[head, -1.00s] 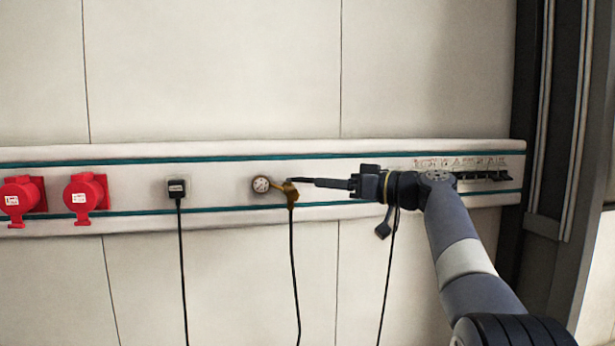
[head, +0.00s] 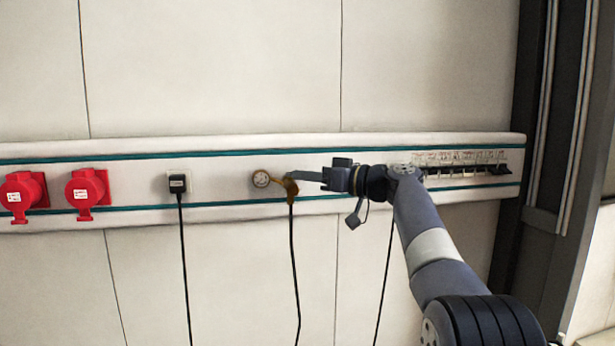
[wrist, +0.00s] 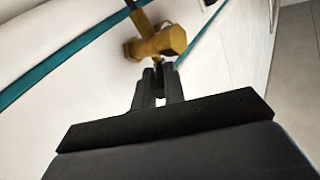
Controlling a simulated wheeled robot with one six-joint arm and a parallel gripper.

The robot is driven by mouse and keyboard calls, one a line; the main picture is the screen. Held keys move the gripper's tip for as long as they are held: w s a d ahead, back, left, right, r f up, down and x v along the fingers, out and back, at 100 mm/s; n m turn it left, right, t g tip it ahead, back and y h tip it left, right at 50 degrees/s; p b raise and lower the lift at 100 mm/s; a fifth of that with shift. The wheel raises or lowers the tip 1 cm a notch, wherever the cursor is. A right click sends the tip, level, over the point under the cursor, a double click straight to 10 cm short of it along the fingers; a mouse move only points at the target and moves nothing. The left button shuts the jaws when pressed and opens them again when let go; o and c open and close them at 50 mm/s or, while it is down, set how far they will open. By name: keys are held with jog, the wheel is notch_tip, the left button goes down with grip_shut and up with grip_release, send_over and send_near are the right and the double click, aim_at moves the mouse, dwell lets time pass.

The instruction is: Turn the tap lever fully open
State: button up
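The brass-coloured tap (head: 291,188) sits on the white wall rail, just right of a round gauge. It also shows in the wrist view (wrist: 154,46), where its yellow body lies just beyond my fingertips. My gripper (head: 297,175) reaches in from the right, with its fingertips at the tap's right side. In the wrist view, my gripper's two dark fingers (wrist: 159,72) stand close together with a narrow gap. They overlap the tap's lower edge. I cannot tell whether they touch it or hold the lever, which I cannot make out separately.
The round gauge (head: 261,179) is left of the tap. A black plug (head: 177,184) with a cable and two red sockets (head: 87,191) are farther left. A row of switches (head: 470,163) is behind my arm at right. The wall above the rail (head: 130,210) is clear.

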aim_at(295, 184)
grip_shut()
jog(key=shift+s+b, duration=0.1)
jog(key=shift+b, duration=0.2)
jog(key=m+t+h+b, duration=0.1)
jog(key=t, duration=0.1)
jog(key=s+a+m+t+h+b, duration=0.1)
jog(key=m+t+h+b, duration=0.2)
jog(key=b, duration=0.1)
jog(key=shift+s+a+m+t+h, duration=0.2)
jog(key=shift+s+m+t+h, duration=0.1)
jog(key=shift+m+t, duration=0.1)
jog(key=shift+a+r+m+t+h, duration=0.2)
jog(key=shift+m+t+h, duration=0.35)
jog(key=shift+h, duration=0.25)
jog(key=shift+s+a+m+t+h+p, duration=0.1)
jog(key=shift+m+t+h+p, duration=0.25)
jog(key=shift+m+h+p, duration=0.55)
jog(key=shift+p, duration=0.45)
jog(key=h+p, duration=0.1)
jog(key=m+t+p, duration=0.1)
jog(key=p, duration=0.1)
jog(key=shift+s+a+h, duration=0.1)
jog(key=shift+a+h, duration=0.1)
jog(key=shift+h, duration=0.2)
jog(key=shift+a+f+h+p, duration=0.1)
jog(key=shift+h+p, duration=0.2)
jog(key=shift+p, duration=0.55)
